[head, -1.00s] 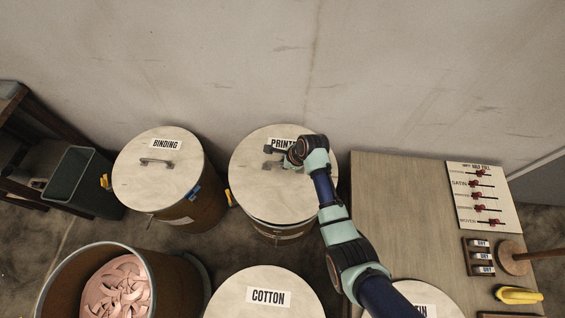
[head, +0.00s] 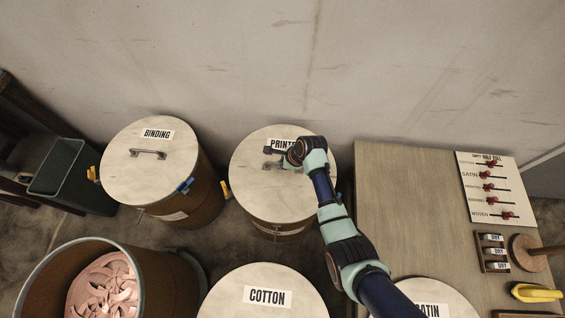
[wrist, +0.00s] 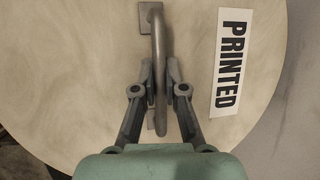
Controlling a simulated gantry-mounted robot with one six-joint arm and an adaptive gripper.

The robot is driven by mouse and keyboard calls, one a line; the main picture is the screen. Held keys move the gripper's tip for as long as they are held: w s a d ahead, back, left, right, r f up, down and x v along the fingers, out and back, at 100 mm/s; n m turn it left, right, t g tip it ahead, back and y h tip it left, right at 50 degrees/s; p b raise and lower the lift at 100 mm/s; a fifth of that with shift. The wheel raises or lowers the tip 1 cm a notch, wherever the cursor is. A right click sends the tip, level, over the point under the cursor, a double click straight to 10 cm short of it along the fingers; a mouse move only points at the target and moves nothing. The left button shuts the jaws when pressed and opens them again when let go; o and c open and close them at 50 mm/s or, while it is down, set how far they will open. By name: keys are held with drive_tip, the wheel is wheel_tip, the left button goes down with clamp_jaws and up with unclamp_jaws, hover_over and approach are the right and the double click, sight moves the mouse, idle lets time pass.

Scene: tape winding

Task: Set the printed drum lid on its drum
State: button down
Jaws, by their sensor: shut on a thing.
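The printed lid (head: 255,181) is a round pale disc with a "PRINTED" label and a grey bar handle. It lies level over the top of its brown drum (head: 277,232) in the head view, with no clear gap showing at the front rim. My gripper (head: 277,158) is at the handle. In the wrist view my gripper (wrist: 160,78) has its fingers closed on either side of the handle (wrist: 157,45), and the lid (wrist: 85,70) fills most of the picture. The far rim of the drum is hidden under the lid.
The binding drum's lid (head: 135,180) is to the left, and the cotton lid (head: 240,298) is in front. An open drum (head: 35,285) holds pink coiled material. A wooden table (head: 400,190) with a slider board (head: 490,212) stands to the right. The wall is close behind.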

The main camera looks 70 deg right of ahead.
drive_tip(key=shift+r, duration=0.1)
drive_tip(key=c, duration=1.2)
unclamp_jaws()
drive_tip(key=shift+d, duration=0.1)
drive_tip(key=shift+o, duration=0.2)
drive_tip(key=v, duration=1.2)
drive_tip(key=shift+w, duration=0.1)
